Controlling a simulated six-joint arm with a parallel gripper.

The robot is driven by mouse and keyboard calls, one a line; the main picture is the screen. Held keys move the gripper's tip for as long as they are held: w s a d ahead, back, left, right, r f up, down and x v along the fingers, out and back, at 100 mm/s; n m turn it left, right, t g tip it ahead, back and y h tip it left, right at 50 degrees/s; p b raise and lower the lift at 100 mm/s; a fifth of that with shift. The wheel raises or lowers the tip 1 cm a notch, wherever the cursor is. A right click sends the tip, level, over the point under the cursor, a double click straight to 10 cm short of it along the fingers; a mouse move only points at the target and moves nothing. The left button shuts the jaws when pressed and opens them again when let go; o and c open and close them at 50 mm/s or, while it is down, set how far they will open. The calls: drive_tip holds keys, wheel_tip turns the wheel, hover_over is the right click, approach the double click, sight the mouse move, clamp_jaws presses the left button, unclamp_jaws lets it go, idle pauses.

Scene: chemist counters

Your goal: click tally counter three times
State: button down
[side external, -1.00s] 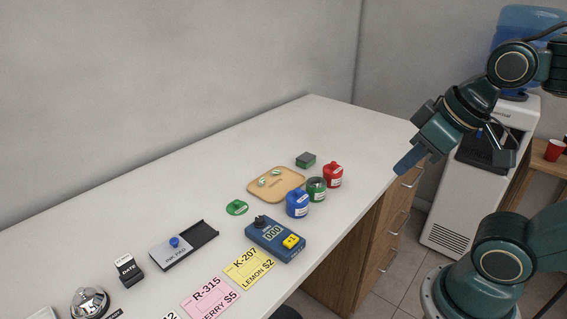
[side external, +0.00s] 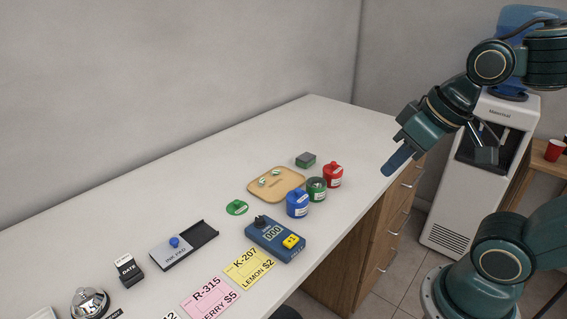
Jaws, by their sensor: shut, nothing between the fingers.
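The tally counter (side external: 276,238) is a blue box lying on the white counter, with a display that appears to read 000, a yellow button (side external: 291,242) at its right end and a dark knob at its upper left. My gripper (side external: 388,171) is shut and empty. It hangs in the air up and to the right of the tally counter, near the counter's right edge, and does not touch anything.
Blue (side external: 298,204), green (side external: 316,189) and red (side external: 333,175) jars stand behind the tally counter, beside a wooden tray (side external: 289,188). An ink pad (side external: 172,252), date stamp (side external: 128,270), bell (side external: 89,301) and paper tickets (side external: 250,268) lie leftward. The back of the white counter (side external: 200,190) is clear.

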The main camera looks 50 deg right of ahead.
drive_tip(key=w+a+f+m+g+y, duration=0.25)
drive_tip(key=w+a+f+m, duration=0.2)
drive_tip(key=w, duration=0.45)
drive_tip(key=m+y, duration=0.6)
drive_tip(key=m, duration=0.2)
hover_over(295, 238)
wheel_tip(295, 238, down, 6)
drive_tip(key=shift+f, duration=0.15)
drive_tip(key=shift+d+n, duration=0.1)
drive_tip(key=shift+n, duration=0.15)
drive_tip(key=shift+f, duration=0.2)
drive_tip(key=shift+f, duration=4.2)
